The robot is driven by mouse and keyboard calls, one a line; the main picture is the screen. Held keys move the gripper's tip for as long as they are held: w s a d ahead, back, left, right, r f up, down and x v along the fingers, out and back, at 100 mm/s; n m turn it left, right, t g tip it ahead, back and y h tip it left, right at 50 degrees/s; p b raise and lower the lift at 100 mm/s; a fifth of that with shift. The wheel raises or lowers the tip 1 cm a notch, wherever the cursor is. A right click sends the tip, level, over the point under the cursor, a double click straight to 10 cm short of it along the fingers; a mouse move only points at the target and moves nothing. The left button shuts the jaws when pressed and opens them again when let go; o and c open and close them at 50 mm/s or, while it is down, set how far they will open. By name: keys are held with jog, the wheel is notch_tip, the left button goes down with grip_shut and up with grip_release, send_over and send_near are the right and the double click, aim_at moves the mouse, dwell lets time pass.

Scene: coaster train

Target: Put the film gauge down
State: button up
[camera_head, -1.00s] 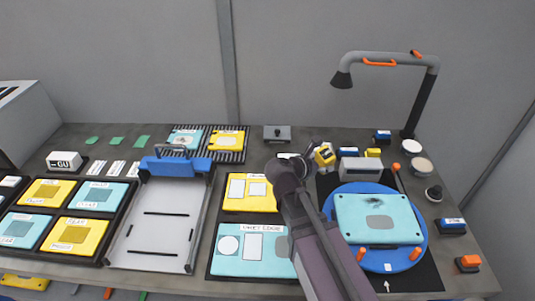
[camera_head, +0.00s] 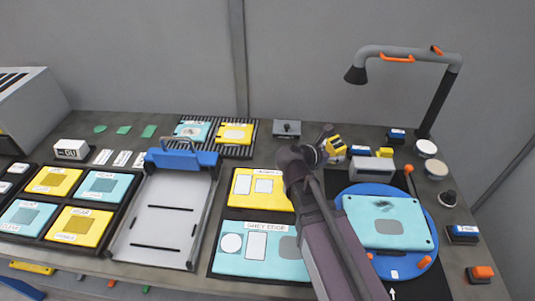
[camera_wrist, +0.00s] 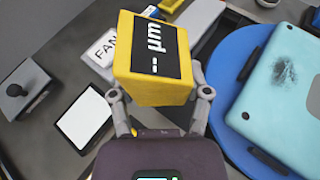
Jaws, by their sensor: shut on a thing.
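The film gauge is a yellow block with a dark "-- µm" display. It shows large in the wrist view (camera_wrist: 150,62) and small in the head view (camera_head: 337,146). My gripper (camera_wrist: 160,98) is shut on it, one finger on each side; in the head view my gripper (camera_head: 322,150) is at the back of the bench, left of the grey box. The display faces the wrist camera. The gauge seems held above the bench, but its underside is hidden and I cannot tell the gap.
A white "FAN" label (camera_wrist: 106,46) lies close beside the gauge. A grey knobbed device (camera_head: 287,129) stands left. A grey box (camera_head: 371,168) and a blue turntable (camera_head: 432,222) with a cyan panel (camera_head: 390,223) are right. A lamp (camera_head: 452,95) rises behind.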

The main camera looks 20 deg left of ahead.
jog(key=s+a+f+n+y+b, duration=0.1)
jog(key=a, duration=0.3)
jog(key=s+a+f+n+t+y+b, duration=0.1)
jog(key=a, duration=0.4)
jog(key=s+a+f+n+y+b, duration=0.1)
jog(key=a, duration=0.4)
jog(key=shift+s+a+f+t+b, duration=0.1)
jog(key=shift+a+f+t+b, duration=0.2)
jog(key=shift+t, duration=0.1)
jog(key=s+a+n+y, duration=0.1)
jog(key=s+a, duration=0.1)
jog(key=a, duration=0.2)
jog(key=s+a+f+n+y+b, duration=0.1)
jog(key=s+a, duration=0.1)
jog(key=a, duration=0.2)
jog(key=s+a+f+y+b, duration=0.1)
jog(key=s+a, duration=0.1)
jog(key=a, duration=0.2)
jog(key=shift+f+n+t, duration=0.2)
jog(key=shift+n+t, duration=0.2)
jog(key=shift+w, duration=0.1)
jog(key=b, duration=0.2)
send_over(267, 155)
jog(key=shift+f, duration=0.75)
jog(key=shift+f, duration=0.1)
jog(key=shift+f+b, duration=1.7)
jog(key=shift+b, duration=0.05)
jog(key=shift+f+b, duration=0.5)
